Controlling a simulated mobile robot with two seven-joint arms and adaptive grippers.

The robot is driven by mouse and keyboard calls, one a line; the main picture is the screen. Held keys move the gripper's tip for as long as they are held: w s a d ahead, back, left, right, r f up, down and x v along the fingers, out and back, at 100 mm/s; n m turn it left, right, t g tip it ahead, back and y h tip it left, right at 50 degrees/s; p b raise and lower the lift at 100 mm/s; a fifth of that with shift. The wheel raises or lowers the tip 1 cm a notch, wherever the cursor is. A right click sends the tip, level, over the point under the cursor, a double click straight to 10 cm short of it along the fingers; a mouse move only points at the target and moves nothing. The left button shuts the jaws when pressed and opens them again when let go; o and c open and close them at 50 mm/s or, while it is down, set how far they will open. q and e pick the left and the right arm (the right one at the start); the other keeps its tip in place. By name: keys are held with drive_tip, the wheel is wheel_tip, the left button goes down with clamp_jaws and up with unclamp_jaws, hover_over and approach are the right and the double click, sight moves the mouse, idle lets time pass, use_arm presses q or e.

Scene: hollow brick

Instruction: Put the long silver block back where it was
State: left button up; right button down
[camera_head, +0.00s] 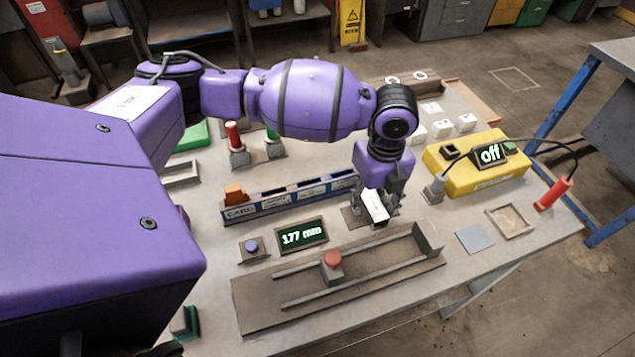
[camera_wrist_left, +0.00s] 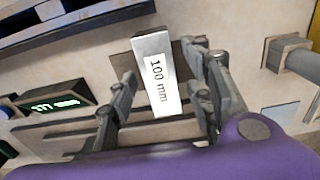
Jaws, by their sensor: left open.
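A silver block (camera_head: 375,205) with a white label sits between the fingers of my left gripper (camera_head: 378,207). In the left wrist view the block (camera_wrist_left: 156,72) reads "100 mm", and the open fingers (camera_wrist_left: 162,100) stand on either side of it with gaps. The block is over a brown pad (camera_head: 353,218), which also shows in the left wrist view (camera_wrist_left: 122,70). The fingers partly hide the block in the head view. I cannot tell whether its whole underside rests on the pad. My right gripper is not in view.
A slide rail (camera_head: 350,278) with a red knob (camera_head: 332,258) lies in front. A display (camera_head: 302,235) reads "177 mm". Behind is a slotted rack (camera_head: 290,203) with an orange block (camera_head: 235,193). A yellow box (camera_head: 480,170) showing "Off" stands right. A grey plate (camera_head: 474,239) lies near a tray (camera_head: 510,222).

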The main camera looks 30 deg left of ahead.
sight(372, 201)
use_arm(q)
drive_tip(key=shift+r, duration=0.1)
wheel_tip(372, 201, up, 12)
drive_tip(key=shift+r+p, duration=0.15)
drive_tip(key=shift+p, duration=0.25)
idle(0.5)
